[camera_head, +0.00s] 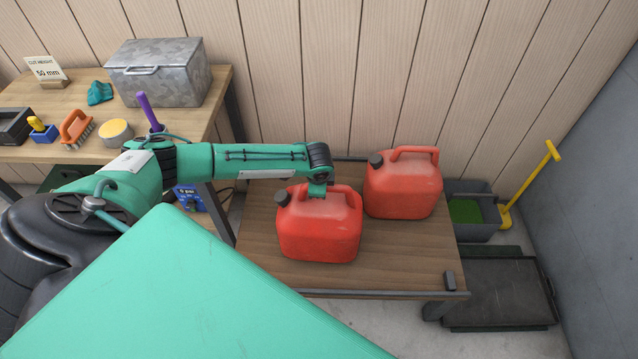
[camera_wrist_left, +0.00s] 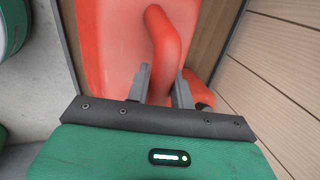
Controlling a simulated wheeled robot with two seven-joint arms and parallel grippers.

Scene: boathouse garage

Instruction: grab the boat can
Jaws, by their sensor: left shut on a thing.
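Two red jerry cans with dark caps stand upright on a low wooden table (camera_head: 400,262). The front red can (camera_head: 318,238) is nearer to me, and the rear red can (camera_head: 405,190) stands behind it to the right. No marking I can read tells which is the boat can. My left gripper (camera_head: 318,191) reaches down onto the handle of the front can. In the left wrist view the fingers (camera_wrist_left: 163,86) sit on either side of the handle (camera_wrist_left: 168,42), shut on it. The fingertips are partly hidden in the head view. My right gripper is out of view.
A workbench (camera_head: 72,92) at the left holds a metal box (camera_head: 160,75), an orange brush (camera_head: 76,128) and other small items. Right of the table are a grey bin (camera_head: 472,210), a yellow-handled tool (camera_head: 528,185) and a dark tray (camera_head: 500,290). Walls close the back and right.

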